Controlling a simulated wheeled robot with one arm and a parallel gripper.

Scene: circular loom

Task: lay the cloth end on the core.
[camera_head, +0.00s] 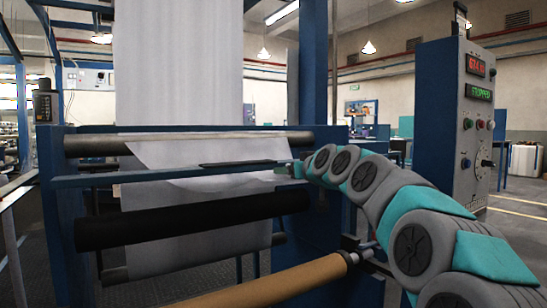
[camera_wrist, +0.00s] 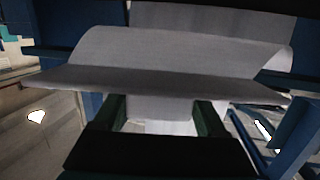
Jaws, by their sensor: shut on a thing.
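The white cloth (camera_head: 180,65) hangs down from above to the rollers. Its loose end (camera_head: 215,150) is drawn forward over the upper roller as a flap. The core (camera_head: 265,285), a brown tube, lies low in front, below and apart from the cloth end. My gripper (camera_head: 284,168) is at the right side of the flap, level with the blue crossbar. In the wrist view my gripper's dark fingers (camera_wrist: 161,112) meet the edge of the cloth end (camera_wrist: 165,80), which spreads wide to both sides. It is shut on the cloth end; the exact grip is partly hidden. The core is not clear in the wrist view.
A grey upper roller (camera_head: 85,146), a blue crossbar (camera_head: 90,180) and a black roller (camera_head: 130,227) span the blue frame above the core. A blue post (camera_head: 312,75) stands just behind my arm. A control cabinet (camera_head: 445,120) reading STOPPED stands at right.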

